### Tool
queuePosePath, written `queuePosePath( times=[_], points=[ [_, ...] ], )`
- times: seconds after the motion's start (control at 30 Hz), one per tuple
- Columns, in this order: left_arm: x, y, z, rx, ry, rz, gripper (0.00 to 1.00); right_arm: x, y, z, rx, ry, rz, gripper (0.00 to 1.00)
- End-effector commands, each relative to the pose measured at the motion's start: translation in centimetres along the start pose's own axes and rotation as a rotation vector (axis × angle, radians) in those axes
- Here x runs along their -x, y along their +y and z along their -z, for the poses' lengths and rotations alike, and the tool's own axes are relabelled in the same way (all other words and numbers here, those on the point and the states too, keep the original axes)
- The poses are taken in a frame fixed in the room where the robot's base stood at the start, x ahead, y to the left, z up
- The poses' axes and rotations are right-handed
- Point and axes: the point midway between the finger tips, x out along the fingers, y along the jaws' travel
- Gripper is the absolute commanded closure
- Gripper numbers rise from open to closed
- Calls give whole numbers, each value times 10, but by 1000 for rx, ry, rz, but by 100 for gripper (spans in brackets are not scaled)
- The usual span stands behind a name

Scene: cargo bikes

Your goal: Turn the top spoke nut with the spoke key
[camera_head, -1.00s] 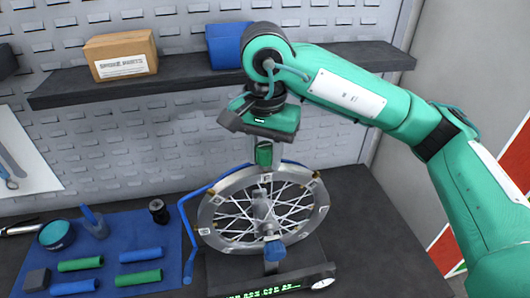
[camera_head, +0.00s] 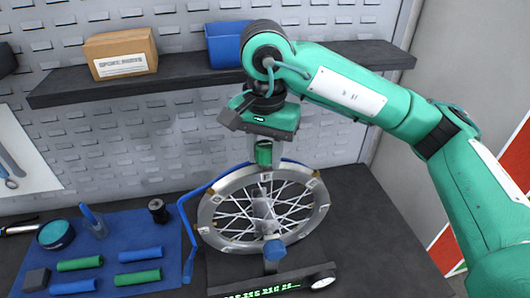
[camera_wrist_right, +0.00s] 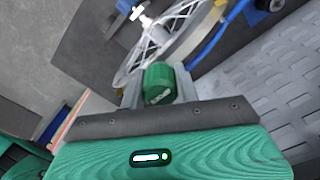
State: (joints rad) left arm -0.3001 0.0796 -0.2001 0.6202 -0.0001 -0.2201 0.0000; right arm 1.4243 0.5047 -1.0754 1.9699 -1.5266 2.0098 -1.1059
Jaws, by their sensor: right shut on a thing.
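My right gripper (camera_head: 264,146) points down over the wheel and is shut on a green spoke key (camera_head: 264,154). The wrist view also shows the green key (camera_wrist_right: 158,84) between two grey fingers, close to the rim. The spoked wheel (camera_head: 208,215) stands upright in a stand, with a silver rim and small square marks. The key is at the top of the rim; its lower end and the top spoke nut are too small to make out. I cannot tell whether they are engaged. My left gripper is not in view.
A blue mat (camera_head: 120,225) at left holds green and blue cylinders and a round teal tin (camera_head: 56,234). A dark shelf (camera_head: 180,82) above carries a cardboard box (camera_head: 121,54) and a blue bin (camera_head: 226,44). A blue bent rod (camera_head: 188,232) stands beside the wheel.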

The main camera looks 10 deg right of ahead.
Motion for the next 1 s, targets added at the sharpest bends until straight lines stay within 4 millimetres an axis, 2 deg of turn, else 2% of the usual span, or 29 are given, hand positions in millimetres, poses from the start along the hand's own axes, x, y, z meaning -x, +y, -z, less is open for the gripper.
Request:
queuePosePath(
  times=[0.67,1.0],
  points=[
    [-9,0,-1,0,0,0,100,-5,0,-1,21,-2,-6,100],
    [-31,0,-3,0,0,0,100,-8,1,-1,285,-4,-7,100]
  ],
)
